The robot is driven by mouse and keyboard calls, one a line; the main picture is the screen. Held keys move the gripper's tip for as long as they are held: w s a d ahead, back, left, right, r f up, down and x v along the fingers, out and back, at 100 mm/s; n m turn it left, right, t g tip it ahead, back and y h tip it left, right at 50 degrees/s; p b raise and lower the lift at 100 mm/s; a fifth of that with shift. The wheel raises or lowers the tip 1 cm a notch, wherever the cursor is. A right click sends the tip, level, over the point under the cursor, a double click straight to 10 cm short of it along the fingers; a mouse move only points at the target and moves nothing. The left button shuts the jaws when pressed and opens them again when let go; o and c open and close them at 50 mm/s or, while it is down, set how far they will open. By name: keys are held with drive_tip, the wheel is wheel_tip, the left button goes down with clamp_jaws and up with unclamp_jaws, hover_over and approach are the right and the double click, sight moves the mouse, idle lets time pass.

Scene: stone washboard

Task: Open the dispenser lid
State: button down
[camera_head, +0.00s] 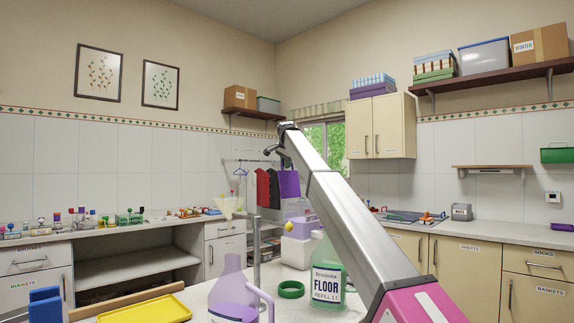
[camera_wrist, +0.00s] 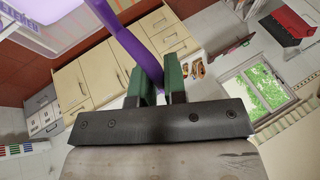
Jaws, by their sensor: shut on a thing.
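In the wrist view my gripper (camera_wrist: 157,82) has its two green-padded fingers closed around a curved purple strip (camera_wrist: 128,40). The strip runs from the top edge down between the fingers. A pale lavender-white body (camera_wrist: 40,22) with printed marks fills the upper left corner, beside the strip; whether they are joined is unclear. In the head view a white and lavender container (camera_head: 299,229) with a yellow part on its front, perhaps the dispenser, stands on the counter, partly hidden behind a bottle and my arm.
A green-tinted floor refill bottle (camera_head: 327,270), a lavender jug (camera_head: 232,292), a green ring (camera_head: 291,289) and a yellow tray (camera_head: 146,310) crowd the near counter. A thin upright post (camera_head: 257,250) stands behind the jug.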

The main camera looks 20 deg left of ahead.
drive_tip(key=c, duration=1.2)
unclamp_jaws()
drive_tip(key=shift+r, duration=0.1)
drive_tip(key=v, duration=1)
drive_tip(key=shift+s+r, duration=0.2)
drive_tip(key=shift+r, duration=0.1)
drive_tip(key=shift+d, duration=0.1)
